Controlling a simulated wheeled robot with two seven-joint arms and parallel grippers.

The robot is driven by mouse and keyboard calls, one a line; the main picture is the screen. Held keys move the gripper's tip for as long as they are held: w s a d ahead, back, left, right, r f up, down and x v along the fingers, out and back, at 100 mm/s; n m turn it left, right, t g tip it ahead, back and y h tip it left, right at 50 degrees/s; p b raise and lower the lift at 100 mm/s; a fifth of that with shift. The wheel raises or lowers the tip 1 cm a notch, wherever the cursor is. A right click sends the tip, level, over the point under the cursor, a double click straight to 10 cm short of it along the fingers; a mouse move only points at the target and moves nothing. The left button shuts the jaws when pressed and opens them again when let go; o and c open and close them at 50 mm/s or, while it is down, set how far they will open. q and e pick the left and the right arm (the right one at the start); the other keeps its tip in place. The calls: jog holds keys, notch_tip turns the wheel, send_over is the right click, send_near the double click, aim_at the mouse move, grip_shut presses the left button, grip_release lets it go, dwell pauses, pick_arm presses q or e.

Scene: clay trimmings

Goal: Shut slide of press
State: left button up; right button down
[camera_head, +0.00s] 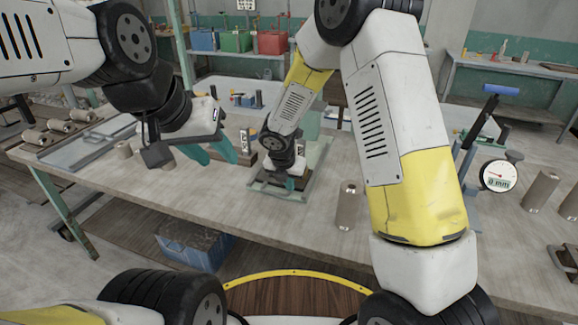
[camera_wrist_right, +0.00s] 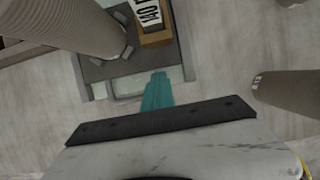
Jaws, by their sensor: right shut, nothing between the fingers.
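A flat, pale green-grey framed fixture (camera_head: 318,160) lies on the workbench; it also shows in the right wrist view (camera_wrist_right: 98,88). I cannot tell for certain whether it is the press with the slide. My right gripper (camera_head: 292,184) is low over its near part, shut and empty; its teal fingers show together in the right wrist view (camera_wrist_right: 157,92), pointing at the near edge. Contact cannot be told. A wooden block with a black-and-white label (camera_wrist_right: 150,22) is on the fixture's far part. My left gripper (camera_head: 210,152) is open and empty above the bench, left of the fixture.
A brown cylinder (camera_head: 347,207) stands right of the fixture. Further right are a blue-handled lever stand (camera_head: 500,90) and a round gauge (camera_head: 499,176). A glassy tray (camera_head: 88,142) and several rolls lie at the left. The bench's front (camera_head: 215,192) is clear.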

jog(key=shift+w+d+r, duration=0.1)
jog(key=shift+w+d, duration=0.2)
jog(key=shift+w, duration=0.5)
jog(key=shift+w+d, duration=0.3)
jog(key=shift+w, duration=0.5)
